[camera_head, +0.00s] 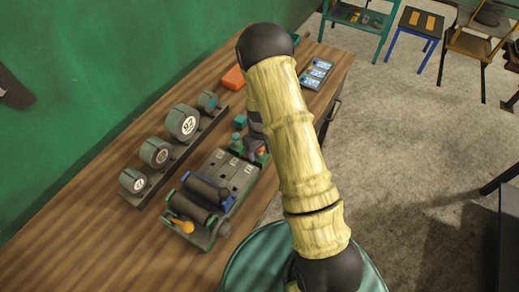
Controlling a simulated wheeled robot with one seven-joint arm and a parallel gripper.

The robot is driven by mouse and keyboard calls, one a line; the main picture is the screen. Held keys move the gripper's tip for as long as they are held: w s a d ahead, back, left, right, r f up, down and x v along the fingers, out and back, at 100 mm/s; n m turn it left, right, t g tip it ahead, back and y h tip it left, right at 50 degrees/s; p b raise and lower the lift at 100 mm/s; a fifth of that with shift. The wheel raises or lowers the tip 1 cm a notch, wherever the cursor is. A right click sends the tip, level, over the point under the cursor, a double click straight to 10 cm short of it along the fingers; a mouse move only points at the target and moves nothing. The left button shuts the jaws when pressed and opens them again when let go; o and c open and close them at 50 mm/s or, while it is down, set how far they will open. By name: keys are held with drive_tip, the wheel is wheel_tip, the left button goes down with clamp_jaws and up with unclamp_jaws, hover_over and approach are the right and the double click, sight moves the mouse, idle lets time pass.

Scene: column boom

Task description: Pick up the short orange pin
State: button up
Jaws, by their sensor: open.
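A grey tray (232,167) with dark rollers stands on the wooden bench. A small orange piece with a rounded end (182,228) lies at its near left end; I cannot tell if it is the short orange pin. A small orange-red bit (262,150) shows at the tray's far end, close to my gripper (255,150). My gripper hangs low over that far end and is partly hidden behind my yellow arm link. Its fingers are small and dark here, and no held thing shows. I cannot tell whether it touches the orange-red bit.
A dark rack with several grey round gauges or rolls (183,122) stands left of the tray. An orange block (233,78) and a tray of blue cards (316,73) lie farther back. A green wall (90,60) borders the bench. The near left bench top is clear.

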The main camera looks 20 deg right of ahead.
idle(0.4)
drive_tip(key=c, duration=1.1)
drive_tip(key=shift+r, duration=0.15)
wheel_tip(320, 180, up, 10)
drive_tip(key=shift+f+b, duration=0.1)
drive_tip(key=shift+b, duration=1.15)
